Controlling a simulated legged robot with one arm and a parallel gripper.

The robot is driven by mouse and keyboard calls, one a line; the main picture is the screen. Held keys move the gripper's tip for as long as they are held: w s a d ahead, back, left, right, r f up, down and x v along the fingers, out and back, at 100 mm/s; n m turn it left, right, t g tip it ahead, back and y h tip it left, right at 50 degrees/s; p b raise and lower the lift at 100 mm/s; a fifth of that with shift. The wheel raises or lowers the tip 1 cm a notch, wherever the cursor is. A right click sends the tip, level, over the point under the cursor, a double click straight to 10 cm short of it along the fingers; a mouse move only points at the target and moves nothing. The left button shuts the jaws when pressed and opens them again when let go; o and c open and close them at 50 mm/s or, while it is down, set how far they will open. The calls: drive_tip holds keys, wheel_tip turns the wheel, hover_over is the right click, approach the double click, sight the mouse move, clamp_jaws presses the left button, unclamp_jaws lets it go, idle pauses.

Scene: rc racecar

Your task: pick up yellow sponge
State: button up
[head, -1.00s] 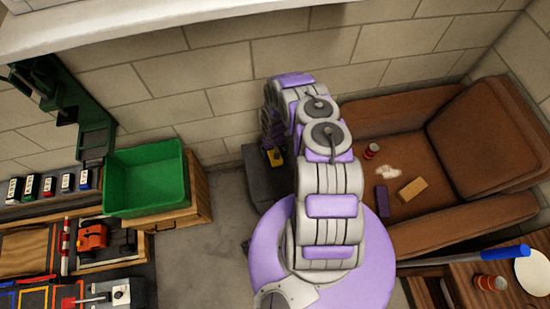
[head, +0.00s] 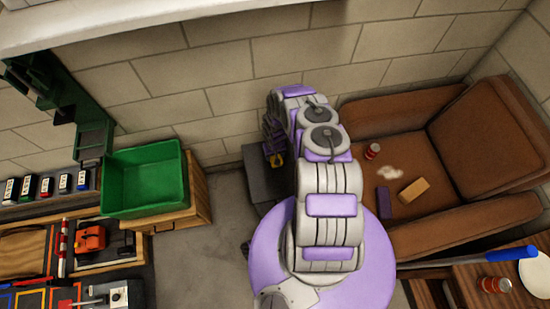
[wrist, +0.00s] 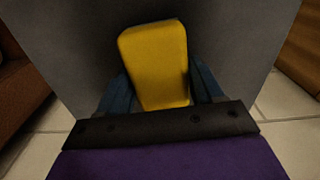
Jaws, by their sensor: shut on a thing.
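The yellow sponge (wrist: 157,65) is a yellow block in the middle of the wrist view, standing lengthwise between the fingers. My gripper (wrist: 160,88) has its dark blue fingers against both sides of the sponge and is shut on it. A dark grey surface lies behind the sponge; whether the sponge touches it I cannot tell. In the head view my gripper (head: 276,160) is left of my arm, mostly hidden by it, above a dark grey box-like piece (head: 265,175).
A brown armchair (head: 470,125) with a can (head: 372,151) and two blocks on its seat is at right. A green bin (head: 145,180) on a wooden crate stands at left. A table with a white plate (head: 535,272) is at lower right. Grey floor (head: 215,240) is clear between.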

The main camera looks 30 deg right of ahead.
drive_tip(key=c, duration=0.4)
drive_tip(key=shift+r, duration=0.45)
wheel_tip(320, 180, up, 3)
drive_tip(key=shift+s+a+p, duration=0.1)
drive_tip(key=shift+s+p, duration=0.05)
drive_tip(key=shift+p, duration=0.55)
drive_tip(key=s+a+p, duration=0.1)
drive_tip(key=s+a, duration=0.1)
drive_tip(key=s, duration=0.2)
drive_tip(key=s+a+p, duration=0.1)
drive_tip(key=s+a, duration=0.2)
drive_tip(key=s, duration=0.2)
drive_tip(key=s+a+r+p, duration=0.1)
drive_tip(key=s+a, duration=0.2)
drive_tip(key=s, duration=0.1)
drive_tip(key=shift+s+p, duration=0.25)
drive_tip(key=shift+p, duration=0.1)
